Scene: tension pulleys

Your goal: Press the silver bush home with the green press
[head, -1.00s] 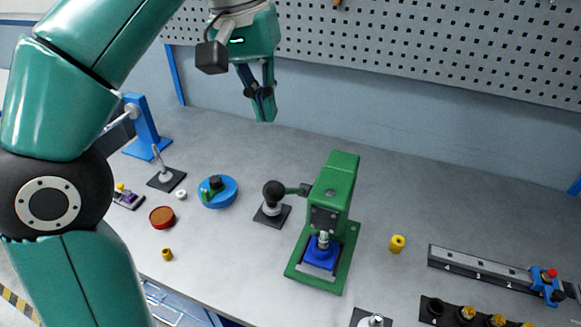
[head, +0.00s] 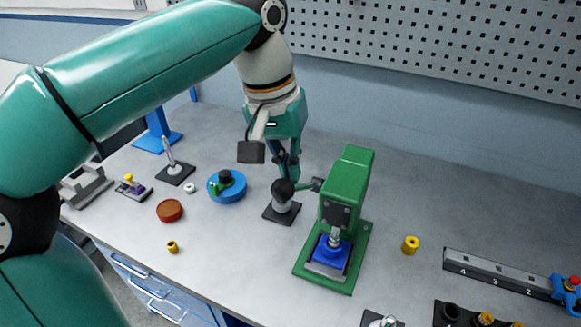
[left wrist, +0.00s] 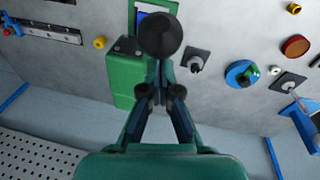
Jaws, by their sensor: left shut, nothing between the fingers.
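The green press (head: 348,190) stands on the bench, and its lever with a black ball knob (head: 284,188) sticks out to the left. A blue part (head: 329,254) sits on the press base, with a small silver piece (head: 334,238) upright above it under the ram. I cannot tell the silver bush from the ram tip here. My left gripper (head: 288,181) is shut and empty, pointing down at the knob. In the left wrist view the knob (left wrist: 161,34) lies just beyond the fingertips (left wrist: 160,90); contact is unclear. My right gripper is out of view.
A dark square plate with a pale post (head: 281,211) stands below the knob. A blue round fixture (head: 227,187), a red-brown disc (head: 170,211) and a yellow bush (head: 172,247) lie left. Another yellow bush (head: 410,245) and a numbered rail (head: 500,272) lie right.

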